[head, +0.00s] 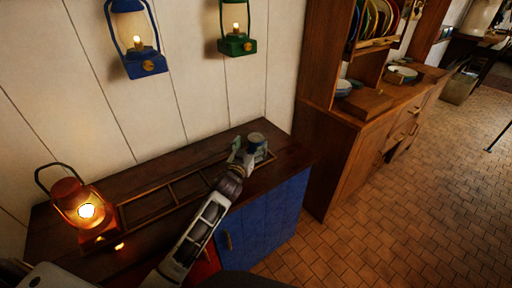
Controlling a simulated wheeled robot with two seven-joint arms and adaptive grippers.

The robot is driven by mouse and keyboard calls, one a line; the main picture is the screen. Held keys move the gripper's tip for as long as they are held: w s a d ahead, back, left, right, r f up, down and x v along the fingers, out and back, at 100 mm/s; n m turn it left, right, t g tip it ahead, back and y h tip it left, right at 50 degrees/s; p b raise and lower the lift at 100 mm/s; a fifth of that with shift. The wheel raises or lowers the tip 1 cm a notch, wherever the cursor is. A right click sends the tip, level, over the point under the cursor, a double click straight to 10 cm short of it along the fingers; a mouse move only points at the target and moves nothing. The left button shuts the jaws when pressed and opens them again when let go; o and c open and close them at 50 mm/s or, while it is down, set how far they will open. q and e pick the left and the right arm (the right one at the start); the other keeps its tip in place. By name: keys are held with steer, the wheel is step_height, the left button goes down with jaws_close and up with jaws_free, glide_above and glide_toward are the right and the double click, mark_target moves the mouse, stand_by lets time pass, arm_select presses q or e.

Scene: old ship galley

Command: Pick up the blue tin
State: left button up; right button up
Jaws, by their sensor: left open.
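A small round tin, blue on its side with a paler top (256,138), stands at the far right end of a low wooden rack (150,213) on the dark wooden cabinet top. My left gripper (245,151) reaches over the cabinet to the tin and is open. Its fingers are right at the tin's near left side. I cannot tell whether they touch it or lie around it. The lower part of the tin is partly hidden by the gripper. My right gripper is out of view.
A lit orange lantern (78,207) stands at the left of the cabinet top. A blue lantern (137,40) and a green lantern (237,28) hang on the white wall. A tall wooden dresser (335,150) with plates stands to the right. Tiled floor (400,190) is open.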

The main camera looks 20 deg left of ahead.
mark_target(256, 137)
arm_select(q)
steer(key=shift+w, duration=0.45)
steer(key=shift+w, duration=0.1)
steer(key=shift+w+d, duration=0.1)
steer(key=shift+w, duration=2.4)
steer(key=c, duration=1.4)
steer(key=shift+r, duration=0.1)
